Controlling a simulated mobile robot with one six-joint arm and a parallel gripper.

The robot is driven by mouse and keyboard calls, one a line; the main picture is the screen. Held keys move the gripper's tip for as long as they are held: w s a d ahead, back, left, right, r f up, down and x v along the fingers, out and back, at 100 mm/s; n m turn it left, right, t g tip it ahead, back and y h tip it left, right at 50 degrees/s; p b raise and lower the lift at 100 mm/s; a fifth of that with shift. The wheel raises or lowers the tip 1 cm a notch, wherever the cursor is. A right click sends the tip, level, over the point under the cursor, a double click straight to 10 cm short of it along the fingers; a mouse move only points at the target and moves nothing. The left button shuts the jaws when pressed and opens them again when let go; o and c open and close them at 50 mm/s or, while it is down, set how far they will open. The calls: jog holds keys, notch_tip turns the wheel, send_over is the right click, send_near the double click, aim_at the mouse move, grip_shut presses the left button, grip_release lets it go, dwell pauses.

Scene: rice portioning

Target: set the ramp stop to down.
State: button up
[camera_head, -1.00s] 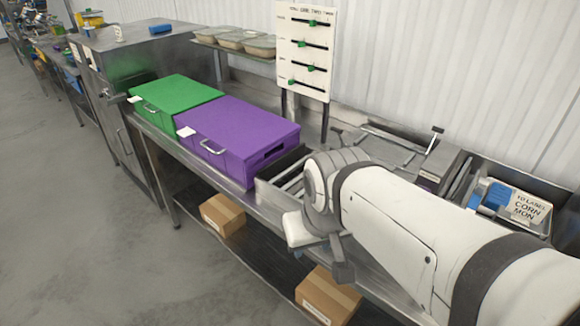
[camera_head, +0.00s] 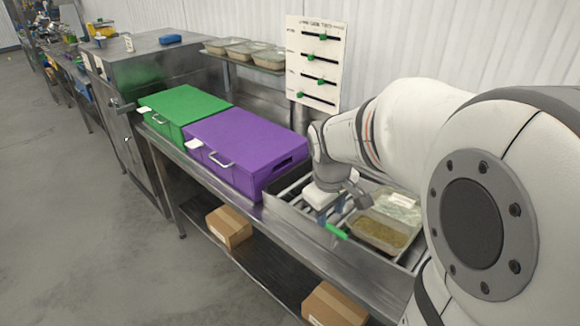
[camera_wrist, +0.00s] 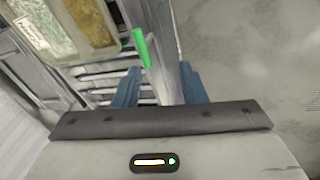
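The ramp stop appears to be the lever with a green handle (camera_head: 336,231) at the front edge of the roller ramp (camera_head: 290,218). Whether it is up or down I cannot tell. In the wrist view the green handle (camera_wrist: 141,48) lies just beyond my fingertips, and a grey bar runs from it back between them. My gripper (camera_wrist: 157,75) is open, with its two blue fingers apart and nothing clearly held between them. In the head view my gripper (camera_head: 340,212) points down over the ramp, just behind the green handle; its fingers are partly hidden.
A purple box (camera_head: 245,140) and a green box (camera_head: 185,108) stand left. A slider board (camera_head: 318,60) stands behind. Floor in front is clear.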

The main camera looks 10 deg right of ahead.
aim_at(334, 229)
jog(key=shift+n+g, duration=0.3)
jog(key=shift+n, duration=0.5)
jog(key=w+d+f, duration=0.1)
jog(key=f, duration=0.2)
jog(key=w+d+f, duration=0.1)
jog(key=w+f, duration=0.1)
jog(key=f, duration=0.1)
jog(key=w+d+f+p, duration=0.1)
jog(key=f, duration=0.3)
jog(key=shift+w+d, duration=0.2)
grip_shut()
